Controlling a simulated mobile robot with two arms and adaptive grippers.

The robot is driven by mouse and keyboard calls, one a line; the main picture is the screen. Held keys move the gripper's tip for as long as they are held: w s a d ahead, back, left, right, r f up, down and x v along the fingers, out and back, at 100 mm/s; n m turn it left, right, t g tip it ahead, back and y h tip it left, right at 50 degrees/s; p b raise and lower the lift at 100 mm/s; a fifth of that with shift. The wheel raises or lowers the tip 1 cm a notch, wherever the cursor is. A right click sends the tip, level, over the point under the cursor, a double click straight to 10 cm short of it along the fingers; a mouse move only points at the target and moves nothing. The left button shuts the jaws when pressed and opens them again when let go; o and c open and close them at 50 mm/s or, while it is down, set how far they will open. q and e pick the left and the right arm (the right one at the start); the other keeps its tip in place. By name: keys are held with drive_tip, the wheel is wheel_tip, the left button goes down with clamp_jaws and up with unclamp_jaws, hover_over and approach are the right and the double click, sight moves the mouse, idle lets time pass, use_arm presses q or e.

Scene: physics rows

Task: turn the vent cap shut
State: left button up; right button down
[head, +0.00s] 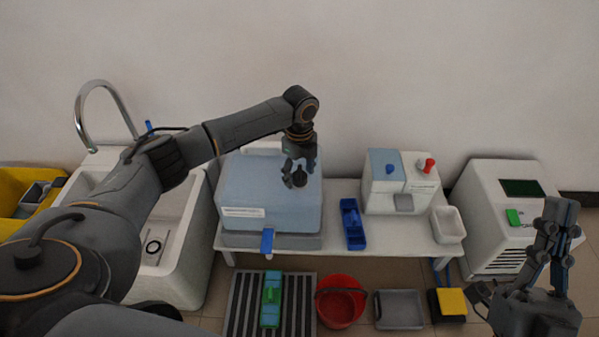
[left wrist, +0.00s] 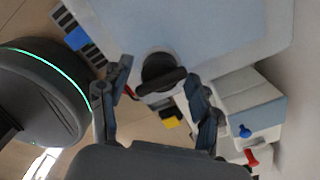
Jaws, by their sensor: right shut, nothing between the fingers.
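The vent cap (head: 299,179) is a dark round knob on top of the blue-grey lid (head: 262,190) of a large box. In the left wrist view the cap (left wrist: 160,72) shows a raised bar across it. My left gripper (head: 298,170) is over the cap, pointing down. In the left wrist view its fingers (left wrist: 158,78) are spread, one on each side of the cap with visible gaps; nothing is held. The fingers partly hide the cap in the head view. My right gripper (head: 562,203) is shut and empty at the far right, pointing up, away from the box.
The box has a blue front latch (head: 267,241). On the bench are a blue tray (head: 353,226), a white device (head: 400,183) with blue and red knobs, and a white bin (head: 448,225). A sink (head: 183,235) stands left. A red bucket (head: 341,301) is on the floor.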

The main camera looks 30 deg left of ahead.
use_arm(q)
drive_tip(key=c, duration=1)
